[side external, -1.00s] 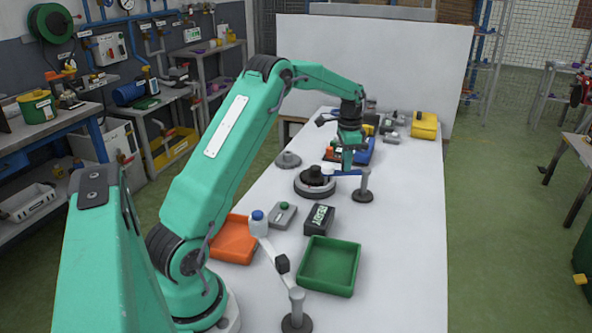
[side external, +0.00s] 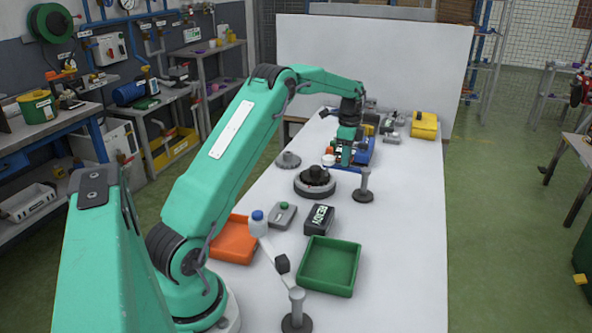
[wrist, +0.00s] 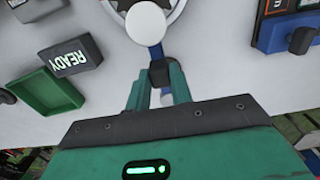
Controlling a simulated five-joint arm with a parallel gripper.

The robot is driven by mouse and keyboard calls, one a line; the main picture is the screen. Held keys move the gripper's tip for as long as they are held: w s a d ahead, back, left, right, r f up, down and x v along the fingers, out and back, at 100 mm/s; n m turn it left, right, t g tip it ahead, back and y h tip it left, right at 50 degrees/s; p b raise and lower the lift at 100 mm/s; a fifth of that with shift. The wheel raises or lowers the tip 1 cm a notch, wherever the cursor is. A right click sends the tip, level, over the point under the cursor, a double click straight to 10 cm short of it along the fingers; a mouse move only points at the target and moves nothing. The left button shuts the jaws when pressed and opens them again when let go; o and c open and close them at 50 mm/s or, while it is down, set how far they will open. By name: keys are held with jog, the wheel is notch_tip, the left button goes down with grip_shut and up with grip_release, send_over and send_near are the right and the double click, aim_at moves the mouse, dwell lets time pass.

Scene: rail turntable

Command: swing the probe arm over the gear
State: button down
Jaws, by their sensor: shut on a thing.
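The gear (side external: 316,172) is a dark disc on a grey round base in mid-table; part of it shows at the top of the wrist view (wrist: 148,5). The probe arm (side external: 347,169) is a thin blue bar on a grey post (side external: 363,190) to the right of the gear. My gripper (side external: 346,164) is shut on its dark grip block (wrist: 160,73). In the wrist view, the round white tip (wrist: 145,23) overlaps the gear's lower edge. In the side view, the tip appears beyond the gear. My gripper hides much of the bar in the wrist view.
A second swing arm with a blue-topped end (side external: 258,221) stands on a front post (side external: 296,305). A READY block (side external: 319,219), green tray (side external: 330,266), orange tray (side external: 232,240) and grey button box (side external: 282,215) lie nearer.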

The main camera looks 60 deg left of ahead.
jog(key=shift+w+r, duration=0.1)
jog(key=c, duration=1.2)
grip_release()
jog(key=shift+c, duration=0.2)
jog(key=shift+r, duration=3.85)
